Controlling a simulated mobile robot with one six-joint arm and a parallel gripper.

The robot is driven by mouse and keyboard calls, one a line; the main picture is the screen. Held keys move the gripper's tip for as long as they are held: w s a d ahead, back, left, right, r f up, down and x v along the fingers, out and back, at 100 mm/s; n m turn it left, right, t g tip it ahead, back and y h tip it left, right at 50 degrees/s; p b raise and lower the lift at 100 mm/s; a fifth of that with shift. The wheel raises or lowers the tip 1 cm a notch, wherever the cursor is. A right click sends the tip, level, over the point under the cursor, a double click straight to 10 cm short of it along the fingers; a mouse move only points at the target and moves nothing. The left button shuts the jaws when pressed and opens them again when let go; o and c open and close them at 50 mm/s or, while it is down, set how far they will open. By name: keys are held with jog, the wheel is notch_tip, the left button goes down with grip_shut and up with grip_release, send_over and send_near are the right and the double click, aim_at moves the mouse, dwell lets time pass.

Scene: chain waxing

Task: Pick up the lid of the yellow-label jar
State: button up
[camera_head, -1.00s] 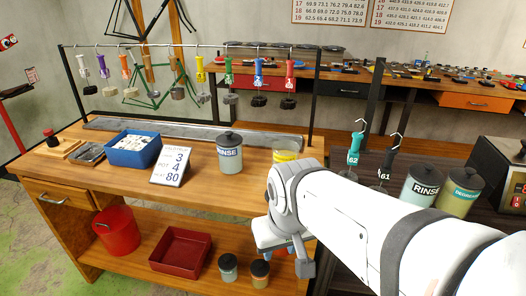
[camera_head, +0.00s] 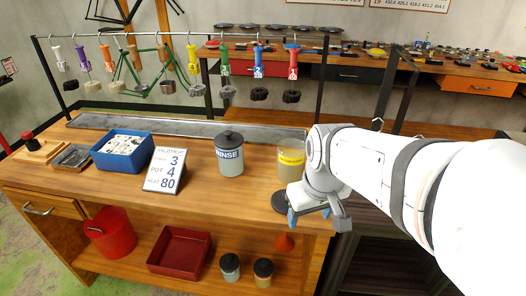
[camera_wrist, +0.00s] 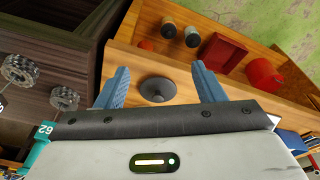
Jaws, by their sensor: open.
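The yellow-label jar (camera_head: 291,163) stands near the right end of the wooden bench, with no lid on top. A dark round lid with a small knob (camera_head: 279,201) lies on the bench in front of it, partly behind my gripper. The lid also shows in the wrist view (camera_wrist: 157,90), between the two blue fingers. My gripper (camera_head: 309,214) is open and empty, its fingers pointing down near the lid by the bench's front right edge. The fingers are spread wider than the lid in the wrist view (camera_wrist: 160,72). How high they are above it is hard to tell.
A lidded RINSE jar (camera_head: 229,155) stands left of the yellow-label jar. A number card (camera_head: 164,170) and a blue tray (camera_head: 123,152) are further left. A rail with hanging tags runs above. The bench's front edge is close to the lid.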

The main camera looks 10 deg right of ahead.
jog(key=o, duration=0.5)
jog(key=w+n+p, duration=0.1)
jog(key=w+n, duration=0.1)
jog(key=w, duration=0.3)
jog(key=w+n+g+p, duration=0.1)
jog(key=w, duration=0.3)
jog(key=shift+w+n+p, duration=0.3)
jog(key=shift+w+n, duration=0.1)
jog(key=o, duration=0.3)
jog(key=w+f+n, duration=0.1)
jog(key=w, duration=0.1)
jog(key=w+f+n+p, duration=0.1)
jog(key=w, duration=0.2)
jog(key=w+f+n+g+p, duration=0.1)
jog(key=w, duration=0.1)
jog(key=shift+w+f, duration=0.15)
jog(key=shift+f, duration=0.1)
jog(key=shift+w+f+n, duration=0.4)
jog(key=shift+f, duration=0.2)
jog(key=shift+a+f+p, duration=0.2)
jog(key=shift+f+p, duration=0.6)
jog(key=shift+f, duration=2.9)
